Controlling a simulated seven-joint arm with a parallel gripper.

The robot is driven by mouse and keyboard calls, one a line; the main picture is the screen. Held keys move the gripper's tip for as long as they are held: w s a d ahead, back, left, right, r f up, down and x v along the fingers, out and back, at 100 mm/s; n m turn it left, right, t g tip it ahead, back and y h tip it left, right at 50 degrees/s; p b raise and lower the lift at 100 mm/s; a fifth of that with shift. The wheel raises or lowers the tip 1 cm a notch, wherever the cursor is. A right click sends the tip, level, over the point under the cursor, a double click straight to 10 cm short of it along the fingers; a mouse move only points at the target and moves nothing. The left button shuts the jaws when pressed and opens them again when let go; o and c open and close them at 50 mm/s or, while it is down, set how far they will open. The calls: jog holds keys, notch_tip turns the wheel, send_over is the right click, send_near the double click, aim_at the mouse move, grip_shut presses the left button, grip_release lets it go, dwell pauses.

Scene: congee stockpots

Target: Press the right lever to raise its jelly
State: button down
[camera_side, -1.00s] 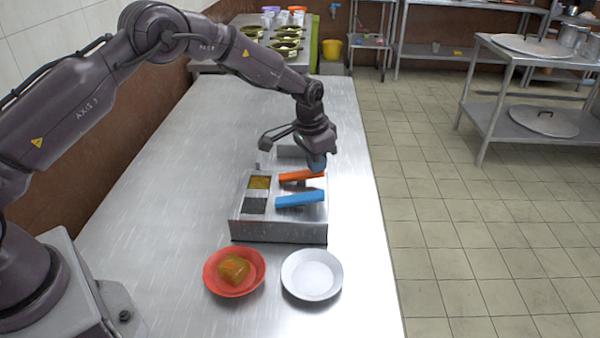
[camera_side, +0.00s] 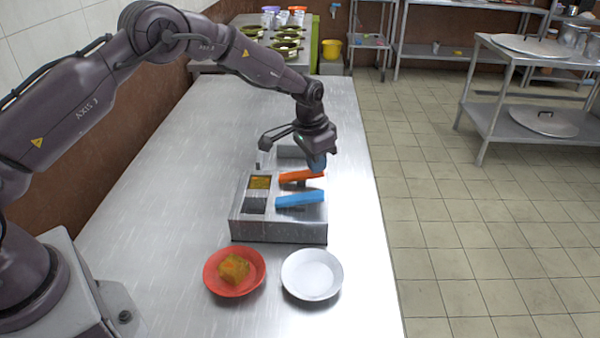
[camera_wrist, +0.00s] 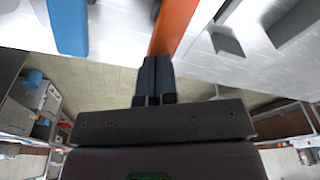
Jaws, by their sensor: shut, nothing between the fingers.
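A steel press box (camera_side: 275,234) stands on the table with an orange lever (camera_side: 298,176) at its far side and a blue lever (camera_side: 300,199) nearer the camera. A yellow-brown jelly (camera_side: 259,183) shows in the well beside the orange lever; the well by the blue lever (camera_side: 255,205) looks dark and empty. My gripper (camera_side: 318,163) is shut and empty, pointing down at the outer end of the orange lever. In the wrist view its fingers (camera_wrist: 154,62) overlap the end of the orange lever (camera_wrist: 176,24); contact looks likely but is partly hidden. The blue lever (camera_wrist: 68,25) is left of them.
A red plate (camera_side: 212,283) holding a jelly cube (camera_side: 234,268) and an empty white plate (camera_side: 311,275) stand in front of the box. A grey container (camera_side: 292,152) is behind it. The table's right edge is close to the levers. The left of the table is clear.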

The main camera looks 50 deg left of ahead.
jog(key=shift+s+a+f, duration=0.1)
jog(key=shift+s+f, duration=0.1)
jog(key=shift+f, duration=0.65)
jog(key=shift+w+r, duration=0.2)
jog(key=shift+r, duration=4.05)
jog(key=s+r+n+t, duration=0.1)
jog(key=s+r, duration=0.5)
jog(key=s, duration=0.6)
jog(key=s+r+n+t, duration=0.1)
jog(key=s+r, duration=0.5)
jog(key=s, duration=0.5)
jog(key=s+r+n+t, duration=0.1)
jog(key=s+r, duration=0.5)
jog(key=s, duration=0.6)
jog(key=shift+s+t, duration=0.35)
jog(key=shift+t, duration=0.05)
